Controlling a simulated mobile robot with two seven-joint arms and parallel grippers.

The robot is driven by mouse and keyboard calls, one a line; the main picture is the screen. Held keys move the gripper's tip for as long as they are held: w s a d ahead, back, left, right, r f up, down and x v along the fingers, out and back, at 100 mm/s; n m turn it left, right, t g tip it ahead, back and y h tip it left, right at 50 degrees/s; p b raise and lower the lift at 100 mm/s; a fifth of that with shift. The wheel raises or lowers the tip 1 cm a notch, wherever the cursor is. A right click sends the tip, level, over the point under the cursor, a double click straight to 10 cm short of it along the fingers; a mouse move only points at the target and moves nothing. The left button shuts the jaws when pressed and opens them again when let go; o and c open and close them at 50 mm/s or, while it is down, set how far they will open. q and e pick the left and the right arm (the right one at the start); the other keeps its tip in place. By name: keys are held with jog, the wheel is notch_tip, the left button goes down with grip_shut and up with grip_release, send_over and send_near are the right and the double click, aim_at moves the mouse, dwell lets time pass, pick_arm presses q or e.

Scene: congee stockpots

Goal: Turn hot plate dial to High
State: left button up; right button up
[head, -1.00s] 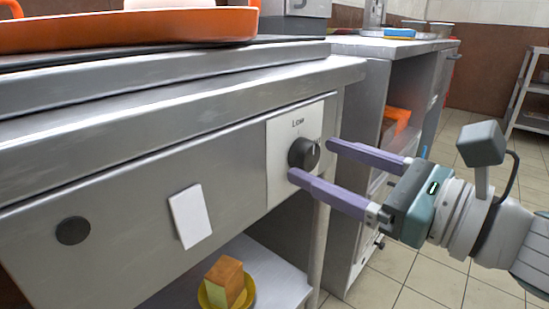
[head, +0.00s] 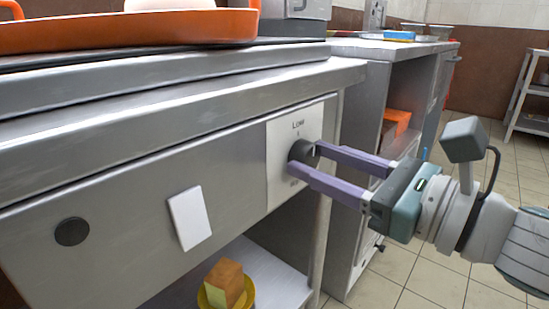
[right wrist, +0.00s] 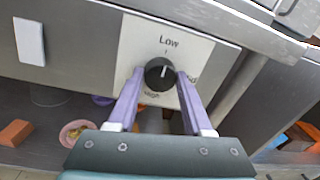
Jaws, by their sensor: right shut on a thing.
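The black hot plate dial (head: 301,150) sits on a white label plate (head: 281,165) on the steel counter's front. In the right wrist view the dial (right wrist: 158,76) has a white pointer line aimed up, close to the word Low. Another word at the right and one below the dial are partly covered by my fingers or too blurred to read surely. My right gripper (head: 305,157) has its two purple fingers on either side of the dial and is shut on it. My left gripper is out of view.
A large orange pan (head: 130,32) stands on the counter top above. A white card (head: 189,218) and a dark round disc (head: 72,231) are on the front panel. A lower shelf (head: 262,270) holds a yellow bowl with a block. Tiled floor is open at the right.

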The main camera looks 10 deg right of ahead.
grip_shut()
